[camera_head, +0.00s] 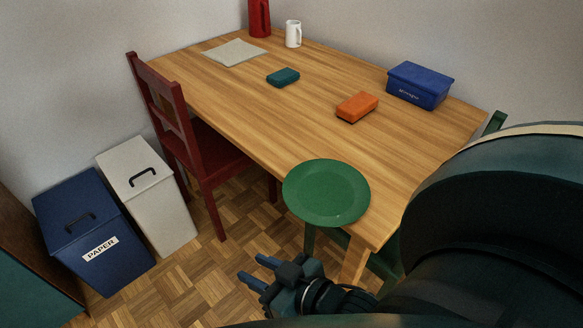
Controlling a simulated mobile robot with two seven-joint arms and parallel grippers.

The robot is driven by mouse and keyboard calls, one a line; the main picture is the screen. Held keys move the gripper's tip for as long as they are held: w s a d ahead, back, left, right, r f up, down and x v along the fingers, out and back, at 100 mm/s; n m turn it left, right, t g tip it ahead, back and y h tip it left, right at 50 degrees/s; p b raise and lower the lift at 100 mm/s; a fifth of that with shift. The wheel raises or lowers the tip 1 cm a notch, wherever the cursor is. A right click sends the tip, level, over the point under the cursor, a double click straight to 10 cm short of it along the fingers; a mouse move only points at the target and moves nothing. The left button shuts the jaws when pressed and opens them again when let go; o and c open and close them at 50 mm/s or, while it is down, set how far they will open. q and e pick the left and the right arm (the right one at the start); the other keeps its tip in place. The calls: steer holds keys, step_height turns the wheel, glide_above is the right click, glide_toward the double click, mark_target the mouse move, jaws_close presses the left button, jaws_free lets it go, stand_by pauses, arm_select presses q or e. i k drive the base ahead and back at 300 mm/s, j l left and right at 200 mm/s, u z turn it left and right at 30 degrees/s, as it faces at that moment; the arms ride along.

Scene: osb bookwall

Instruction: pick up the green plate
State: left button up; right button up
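The green plate (326,193) lies flat at the near edge of the wooden table (220,85). Its lower left part juts out past the edge. My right gripper (250,267) is below and left of the plate in the picture, in front of the floor. Its two blue fingers point left and stand apart with nothing between them. It does not touch the plate. My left gripper is not in view.
A dark red chair (181,125) stands at the table's left side, near a white bin (150,195) and a blue paper bin (95,232). An orange box (357,107), a teal box (283,77) and a blue box (420,85) are farther back. My arm covers the lower right.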

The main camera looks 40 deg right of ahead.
mark_target(322, 192)
steer(key=i+j, duration=0.2)
steer(key=j, duration=0.15)
steer(key=i+j, duration=0.4)
steer(key=j, duration=0.25)
steer(key=i+j+z, duration=0.1)
steer(key=z, duration=0.25)
steer(key=j+z, duration=0.35)
steer(key=i+j+z, duration=0.1)
steer(key=z, duration=1.45)
